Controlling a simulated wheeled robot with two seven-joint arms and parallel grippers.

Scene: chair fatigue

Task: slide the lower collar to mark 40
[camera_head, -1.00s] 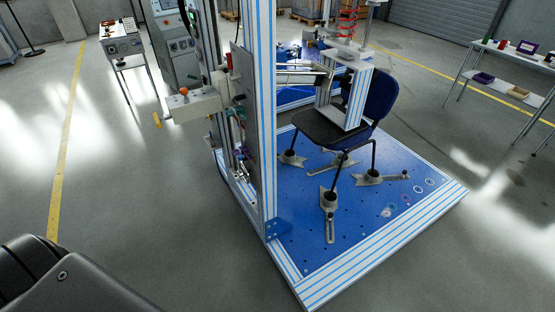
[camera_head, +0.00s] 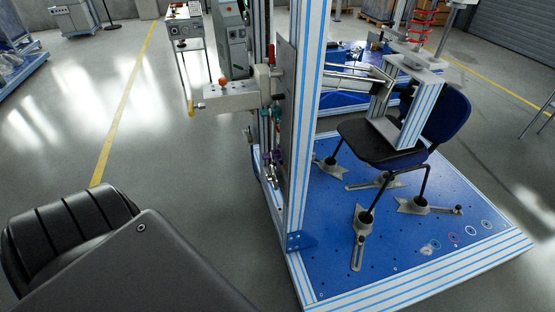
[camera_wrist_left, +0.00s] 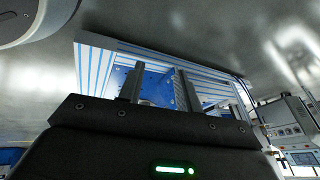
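A tall aluminium test frame (camera_head: 306,130) with blue stripes stands right of centre in the head view. On its left side is a narrow vertical rail assembly with small purple and teal parts (camera_head: 271,157) low on it. Which of these is the lower collar cannot be told, and no scale or mark 40 is readable. My left gripper (camera_wrist_left: 158,88) shows in the left wrist view with its two fingers apart and nothing between them. Behind the fingers are blue-striped profiles (camera_wrist_left: 95,65) and a blue surface. My right gripper is not in view.
A grey arm with an orange knob (camera_head: 222,81) juts left from the rail above the small parts. A blue base plate (camera_head: 380,262) carries a clamped chair (camera_head: 452,112). Open floor lies left of the frame. A cabinet (camera_head: 232,45) stands behind.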

